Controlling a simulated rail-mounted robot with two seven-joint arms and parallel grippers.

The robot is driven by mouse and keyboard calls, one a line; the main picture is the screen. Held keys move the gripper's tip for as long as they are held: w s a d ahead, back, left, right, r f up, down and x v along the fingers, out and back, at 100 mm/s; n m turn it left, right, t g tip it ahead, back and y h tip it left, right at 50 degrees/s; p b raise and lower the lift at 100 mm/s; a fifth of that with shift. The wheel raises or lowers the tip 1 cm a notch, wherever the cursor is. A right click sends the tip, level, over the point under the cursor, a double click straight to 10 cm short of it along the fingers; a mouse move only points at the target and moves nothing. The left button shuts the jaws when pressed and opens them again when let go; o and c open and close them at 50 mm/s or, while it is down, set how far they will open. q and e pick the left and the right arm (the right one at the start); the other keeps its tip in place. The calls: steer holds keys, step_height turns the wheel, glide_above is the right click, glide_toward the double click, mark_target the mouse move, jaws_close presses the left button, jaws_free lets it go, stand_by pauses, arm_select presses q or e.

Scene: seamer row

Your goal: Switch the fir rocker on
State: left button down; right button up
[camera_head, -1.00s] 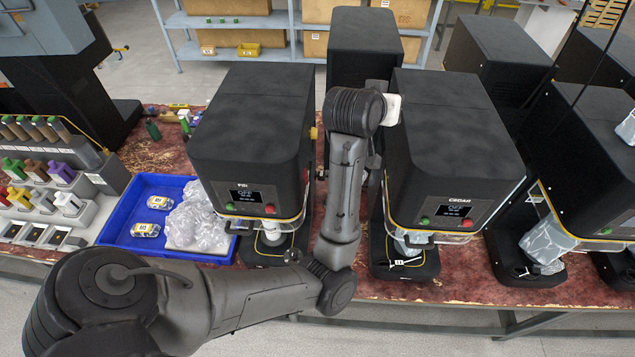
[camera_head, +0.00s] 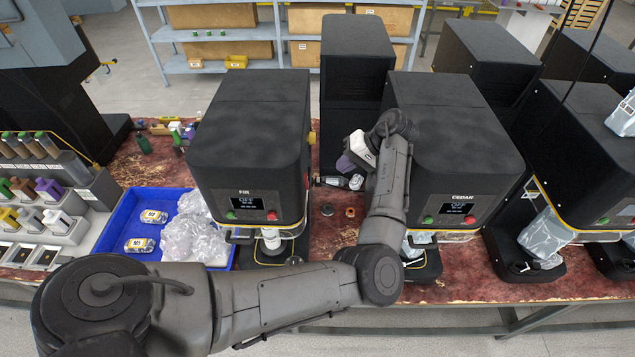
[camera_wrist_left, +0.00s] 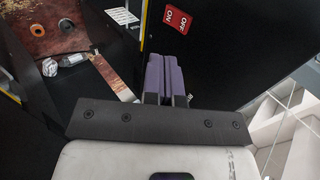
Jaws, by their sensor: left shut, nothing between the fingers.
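The machine labelled FIR (camera_head: 250,110) stands left of centre in the head view, and its display (camera_head: 250,203) reads OFF. A green and a red button sit beside the display. My left gripper (camera_head: 345,164), with purple fingers, is between the FIR and CEDAR machines, apart from the FIR machine's right side. In the left wrist view its fingers (camera_wrist_left: 167,62) are shut and empty, in front of a black panel. A red OFF/ON plate (camera_wrist_left: 177,18) is on that panel, beyond the fingertips. I cannot make out the rocker's position. My right gripper is not in view.
The CEDAR machine (camera_head: 455,130) stands close on the right, its display also OFF. A blue tray (camera_head: 122,222) is at left.

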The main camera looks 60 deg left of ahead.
mark_target(307, 181)
arm_select(q)
steer(key=shift+s+d+r, duration=0.15)
steer(key=shift+s, duration=0.1)
steer(key=shift+s, duration=0.1)
steer(key=p+x, duration=0.3)
steer(key=x, duration=0.7)
stand_by(0.3)
steer(key=shift+s+g, duration=0.1)
steer(key=shift+g, duration=0.2)
